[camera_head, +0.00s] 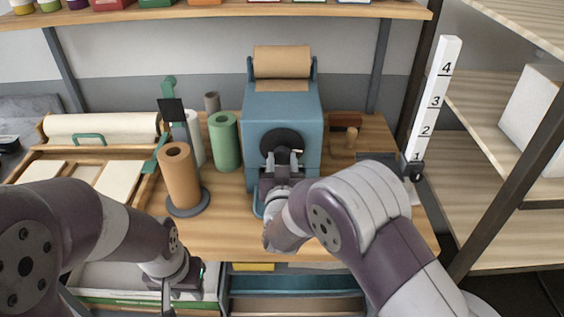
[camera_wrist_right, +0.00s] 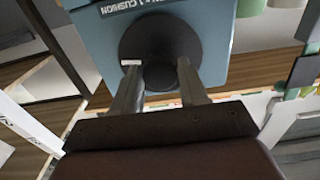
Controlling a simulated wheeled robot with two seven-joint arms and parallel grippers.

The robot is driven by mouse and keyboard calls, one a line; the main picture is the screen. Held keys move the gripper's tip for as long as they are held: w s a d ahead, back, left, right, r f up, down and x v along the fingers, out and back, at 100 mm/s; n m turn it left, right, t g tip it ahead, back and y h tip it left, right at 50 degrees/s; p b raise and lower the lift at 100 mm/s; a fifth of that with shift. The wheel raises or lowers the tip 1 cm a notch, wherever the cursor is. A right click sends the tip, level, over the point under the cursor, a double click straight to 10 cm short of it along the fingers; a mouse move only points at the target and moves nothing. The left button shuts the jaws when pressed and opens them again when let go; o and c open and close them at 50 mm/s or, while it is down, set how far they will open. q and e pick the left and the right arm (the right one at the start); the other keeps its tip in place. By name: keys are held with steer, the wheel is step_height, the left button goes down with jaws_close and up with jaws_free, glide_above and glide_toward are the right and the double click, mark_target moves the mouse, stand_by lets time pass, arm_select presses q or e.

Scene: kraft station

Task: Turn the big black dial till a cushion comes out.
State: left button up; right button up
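The big black dial (camera_head: 281,141) is on the front of a blue machine (camera_head: 283,105) with a brown paper roll (camera_head: 282,62) on top. My right gripper (camera_head: 282,160) is at the dial. In the right wrist view the dial (camera_wrist_right: 160,38) fills the top middle, and the fingers of my right gripper (camera_wrist_right: 158,68) stand apart on either side of its dark hub. I cannot tell whether they touch it. A white mark (camera_wrist_right: 130,62) shows by the left fingertip. My left gripper (camera_head: 180,288) hangs low at the table's front edge, its fingers mostly hidden.
A brown roll (camera_head: 179,178) on a round stand and a green roll (camera_head: 224,142) stand left of the machine. A wooden-handled stamp (camera_head: 351,137) is to its right. A numbered white post (camera_head: 437,95) rises at the table's right edge. Open drawers (camera_head: 295,283) lie below.

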steer(key=shift+f+m+b, duration=0.2)
steer(key=shift+m+b, duration=0.4)
steer(key=shift+b, duration=0.3)
steer(key=m+b, duration=1.4)
steer(key=b, duration=0.4)
steer(key=shift+a+m+b, duration=0.1)
steer(key=shift+m+b, duration=0.25)
steer(key=shift+m, duration=0.05)
steer(key=shift+r+m+b, duration=0.15)
steer(key=shift+m+b, duration=0.75)
steer(key=shift+m, duration=0.05)
steer(key=shift+r+m+b, duration=0.1)
steer(key=shift+m+b, duration=0.75)
steer(key=shift+m, duration=0.1)
steer(key=o, duration=1.1)
steer(key=shift+c, duration=0.2)
